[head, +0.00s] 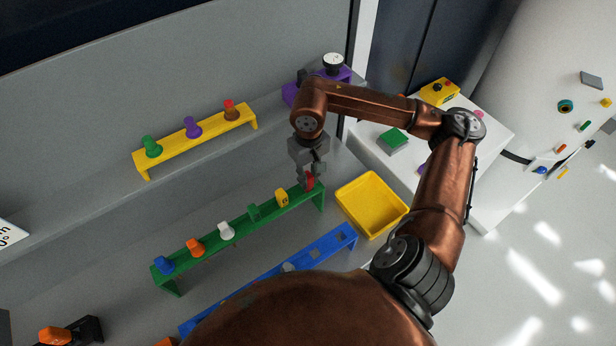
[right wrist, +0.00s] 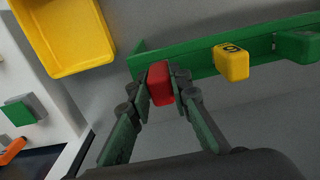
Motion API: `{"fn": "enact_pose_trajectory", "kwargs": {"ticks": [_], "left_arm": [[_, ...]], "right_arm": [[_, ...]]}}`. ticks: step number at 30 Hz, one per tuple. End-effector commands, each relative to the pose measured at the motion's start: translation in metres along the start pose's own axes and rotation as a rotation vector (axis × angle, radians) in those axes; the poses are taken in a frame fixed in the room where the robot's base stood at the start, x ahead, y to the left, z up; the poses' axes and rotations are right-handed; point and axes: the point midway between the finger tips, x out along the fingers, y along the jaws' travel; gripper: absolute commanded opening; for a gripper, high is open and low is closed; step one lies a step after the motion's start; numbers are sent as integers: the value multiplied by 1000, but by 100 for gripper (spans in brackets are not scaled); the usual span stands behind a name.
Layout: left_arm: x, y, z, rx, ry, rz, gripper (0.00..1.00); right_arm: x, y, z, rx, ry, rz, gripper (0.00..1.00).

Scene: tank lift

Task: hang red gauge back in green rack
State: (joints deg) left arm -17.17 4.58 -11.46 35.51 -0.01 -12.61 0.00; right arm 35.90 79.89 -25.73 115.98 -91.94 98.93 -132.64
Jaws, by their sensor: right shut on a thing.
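The red gauge (right wrist: 160,83) is between the fingers of my right gripper (right wrist: 161,88), which is shut on it. In the head view the red gauge (head: 309,181) shows at the right end of the green rack (head: 240,230), just below the fingers of my right gripper (head: 311,178). In the right wrist view it lies against the rack's end (right wrist: 200,65); I cannot tell whether it is seated. The rack also bears a yellow piece (head: 282,198), a green piece (head: 254,212), a white one (head: 226,231), an orange one (head: 195,247) and a blue one (head: 164,265). My left gripper is not seen.
A yellow bin (head: 371,204) stands right of the green rack. A blue rack (head: 330,243) lies in front, partly hidden by my arm. A yellow rack (head: 196,138) with several knobs stands behind on a ledge. A white table (head: 480,150) is at the right.

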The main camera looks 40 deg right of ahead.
Motion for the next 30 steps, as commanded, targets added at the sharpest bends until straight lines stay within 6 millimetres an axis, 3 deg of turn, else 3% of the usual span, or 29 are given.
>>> {"fn": "enact_pose_trajectory", "kwargs": {"ticks": [15,16,24,30], "left_arm": [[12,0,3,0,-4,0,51],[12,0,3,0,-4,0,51],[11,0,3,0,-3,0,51],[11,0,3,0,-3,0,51]], "right_arm": [[14,0,0,0,-1,0,0],[14,0,0,0,-1,0,19],[12,0,0,0,0,0,37],[12,0,0,0,0,0,38]]}}
